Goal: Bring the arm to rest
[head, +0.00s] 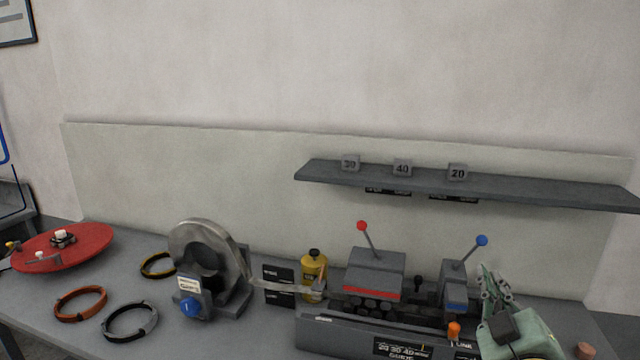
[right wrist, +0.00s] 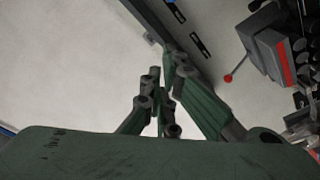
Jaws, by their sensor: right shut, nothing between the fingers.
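My right gripper (head: 490,282) is at the lower right of the head view, a pale green gripper raised in front of the machine with the blue-knobbed lever (head: 481,241). In the right wrist view its fingers (right wrist: 162,100) are together, with nothing between them. The wall fills most of the space beyond the fingers there. The red-knobbed lever (right wrist: 229,78) shows to their right. My left gripper is in neither view.
A shelf (head: 540,194) with blocks marked 30, 40 and 20 runs along the back panel. A grey round machine (head: 208,228), yellow bottle (head: 313,275), red disc (head: 85,250) and several rings, including an orange one (head: 60,309), stand or lie on the bench.

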